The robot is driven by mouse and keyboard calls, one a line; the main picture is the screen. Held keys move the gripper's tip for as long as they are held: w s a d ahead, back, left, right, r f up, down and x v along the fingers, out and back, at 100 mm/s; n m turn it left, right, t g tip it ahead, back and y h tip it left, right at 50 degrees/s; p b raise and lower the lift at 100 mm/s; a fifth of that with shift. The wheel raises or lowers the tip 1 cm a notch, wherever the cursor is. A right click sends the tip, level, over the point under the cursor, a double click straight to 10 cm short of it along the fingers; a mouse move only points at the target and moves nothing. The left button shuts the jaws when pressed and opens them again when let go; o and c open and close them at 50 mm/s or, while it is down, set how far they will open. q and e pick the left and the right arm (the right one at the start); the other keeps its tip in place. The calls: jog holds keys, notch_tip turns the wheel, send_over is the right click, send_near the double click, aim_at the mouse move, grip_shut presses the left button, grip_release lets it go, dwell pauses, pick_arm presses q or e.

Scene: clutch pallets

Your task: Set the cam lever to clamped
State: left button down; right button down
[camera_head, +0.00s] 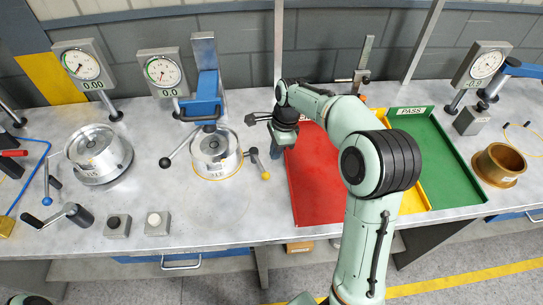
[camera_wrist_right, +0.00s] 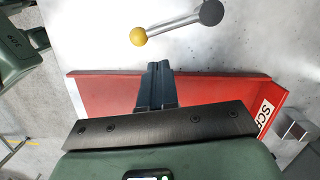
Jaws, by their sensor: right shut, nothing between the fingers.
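The lever (camera_head: 259,164) beside the round metal fixture (camera_head: 213,150) has a yellow ball at its near end and a dark ball at its far end. In the right wrist view the lever (camera_wrist_right: 176,25) lies beyond my fingertips, yellow ball at left. I cannot tell from its angle whether it is clamped. My right gripper (camera_head: 277,150) is just right of the lever, apart from it. In the wrist view its fingers (camera_wrist_right: 157,68) are shut and empty, over the edge of the red tray (camera_wrist_right: 215,86). My left gripper is not in view.
The red tray (camera_head: 318,190) and green PASS tray (camera_head: 440,155) stand at right. A blue-armed clamp (camera_head: 207,95) rises behind the fixture. Dial gauges (camera_head: 163,72) stand at the back. A second lever with a dark ball (camera_head: 164,162) is left of the fixture. Two buttons (camera_head: 154,220) are in front.

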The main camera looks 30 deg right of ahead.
notch_tip(320, 180, up, 7)
jog(key=d, duration=0.1)
jog(key=shift+s+r+p, duration=0.15)
jog(key=shift+r+p, duration=0.05)
jog(key=shift+p, duration=0.2)
dwell(0.3)
